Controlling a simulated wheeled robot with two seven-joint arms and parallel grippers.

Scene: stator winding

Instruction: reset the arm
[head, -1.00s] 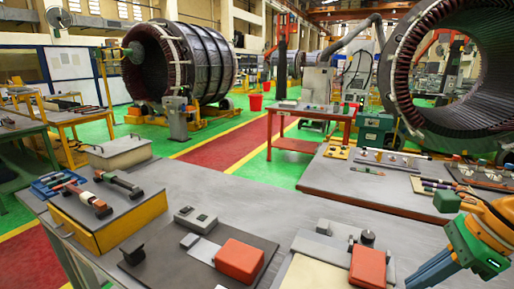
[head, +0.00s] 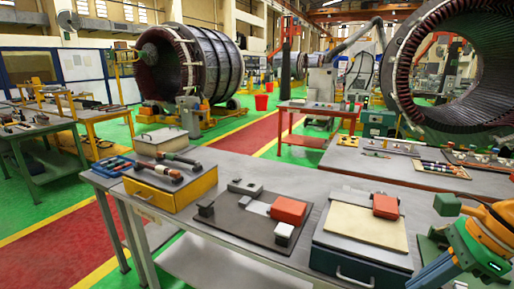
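My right arm comes in at the lower right edge in the head view, with an orange link and a green gripper (head: 432,268). The gripper points down and left, beside the right end of the grey workbench (head: 240,172). Its fingertips are partly cut off by the picture edge, and I cannot tell whether it is open or shut. Nothing is clearly seen held in it. My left arm and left gripper are not in view.
The bench holds a yellow box (head: 172,196) with tools on top, a dark mat with a red block (head: 290,210), and a dark case (head: 360,259) with another red block (head: 386,206). A red-carpeted aisle (head: 75,245) runs at the left.

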